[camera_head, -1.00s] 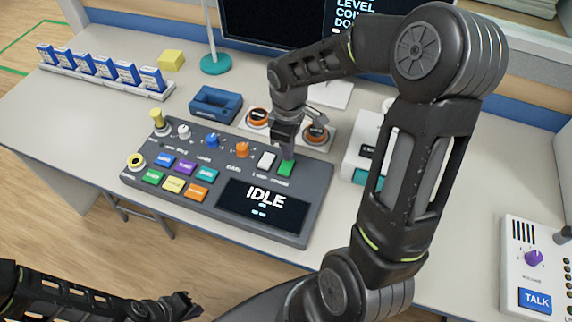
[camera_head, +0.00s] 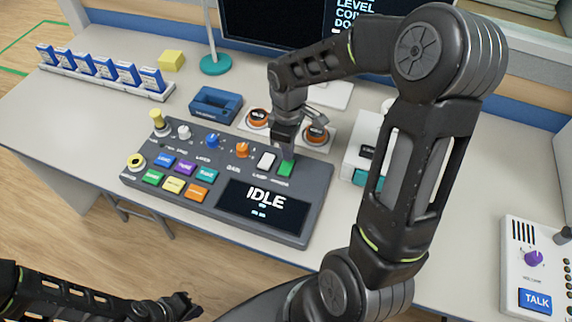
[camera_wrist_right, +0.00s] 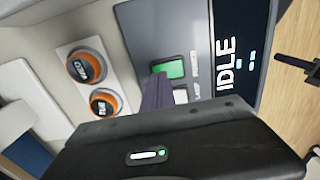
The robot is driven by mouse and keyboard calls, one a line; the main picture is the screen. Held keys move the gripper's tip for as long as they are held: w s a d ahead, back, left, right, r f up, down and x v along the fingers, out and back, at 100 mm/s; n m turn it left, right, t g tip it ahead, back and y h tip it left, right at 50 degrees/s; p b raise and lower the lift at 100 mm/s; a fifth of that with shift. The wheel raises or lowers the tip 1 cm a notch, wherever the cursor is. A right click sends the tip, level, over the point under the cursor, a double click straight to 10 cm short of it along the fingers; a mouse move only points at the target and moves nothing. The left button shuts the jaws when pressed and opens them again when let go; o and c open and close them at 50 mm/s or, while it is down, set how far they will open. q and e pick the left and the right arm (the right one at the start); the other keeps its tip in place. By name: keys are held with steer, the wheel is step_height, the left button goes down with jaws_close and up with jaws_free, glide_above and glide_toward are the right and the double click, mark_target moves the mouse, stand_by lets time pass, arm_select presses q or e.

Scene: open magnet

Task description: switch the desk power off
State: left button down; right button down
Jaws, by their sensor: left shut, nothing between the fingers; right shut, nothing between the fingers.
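The grey control desk (camera_head: 232,182) lies on the table, its display (camera_head: 264,207) reading IDLE. At its upper right edge are a green switch (camera_head: 286,169) and a white switch (camera_head: 266,160); both also show in the right wrist view, the green one (camera_wrist_right: 174,68) lit and the white one (camera_wrist_right: 181,96) partly hidden. My right gripper (camera_head: 284,150) is shut and empty, its tip at or just above the green switch; I cannot tell whether it touches. My left gripper (camera_head: 188,305) is shut and empty, low at the left, away from the desk.
Two round orange-ringed buttons (camera_head: 258,117) (camera_head: 316,133) stand just behind the desk. Coloured buttons and knobs crowd the desk's left half.

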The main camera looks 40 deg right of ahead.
steer(key=shift+f+b, duration=0.75)
steer(key=shift+f, duration=0.2)
stand_by(0.9)
steer(key=shift+r, duration=0.15)
steer(key=shift+r+p, duration=2.8)
steer(key=shift+r, duration=0.65)
